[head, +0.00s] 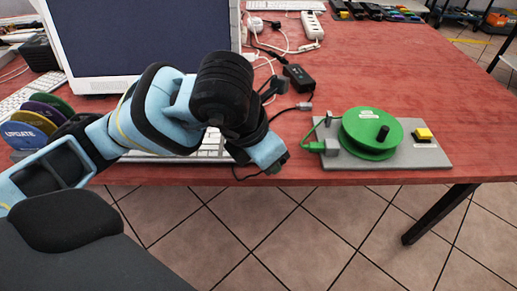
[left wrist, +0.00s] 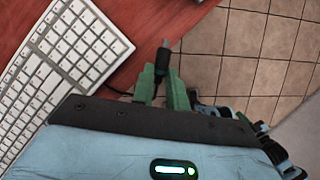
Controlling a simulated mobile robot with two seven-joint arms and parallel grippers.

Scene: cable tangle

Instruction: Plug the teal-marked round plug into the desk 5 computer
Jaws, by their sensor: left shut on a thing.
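My left gripper (head: 278,163) hangs over the front edge of the red desk, right of the white keyboard. In the left wrist view its green fingers (left wrist: 161,82) are shut on a dark round plug (left wrist: 162,62) with a grey tip pointing away from the hand. A teal tint shows on the plug's body, but the marking is not clear. A white-framed computer screen (head: 140,40) stands at the back left of the desk; no desk number is readable. No socket is clearly visible. My right gripper is not in view.
A green cable reel (head: 371,132) sits on a grey plate with a yellow button (head: 424,134), right of the gripper. A black power brick (head: 298,77), loose cables and a white power strip (head: 312,26) lie behind. The keyboard (left wrist: 65,55) is close by.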

